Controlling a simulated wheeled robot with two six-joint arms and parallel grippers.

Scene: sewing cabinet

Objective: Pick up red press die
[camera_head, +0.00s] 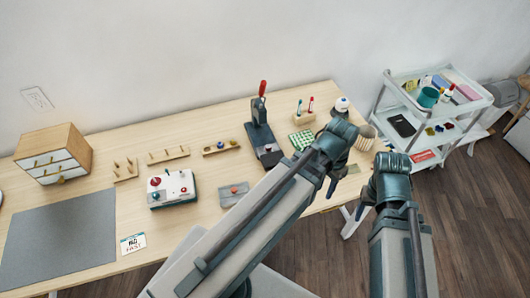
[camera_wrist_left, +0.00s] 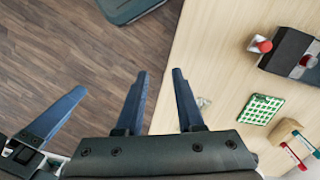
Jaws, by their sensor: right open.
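A small red piece on a grey block (camera_head: 234,192) sits near the table's front edge in the head view; I cannot tell for sure that it is the red press die. In the left wrist view a red round-topped piece (camera_wrist_left: 263,45) stands beside the dark press base (camera_wrist_left: 289,48). My left gripper (camera_head: 335,184) is over the table's right end. The left wrist view shows its two fingers (camera_wrist_left: 160,85) apart, with nothing between them. My right gripper (camera_head: 361,211) is open, beyond the table's right end over the floor.
A press with a red handle (camera_head: 262,88) stands at the table's back. A white cart (camera_head: 425,110) stands at the right. The grey mat (camera_head: 55,240) is bare.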

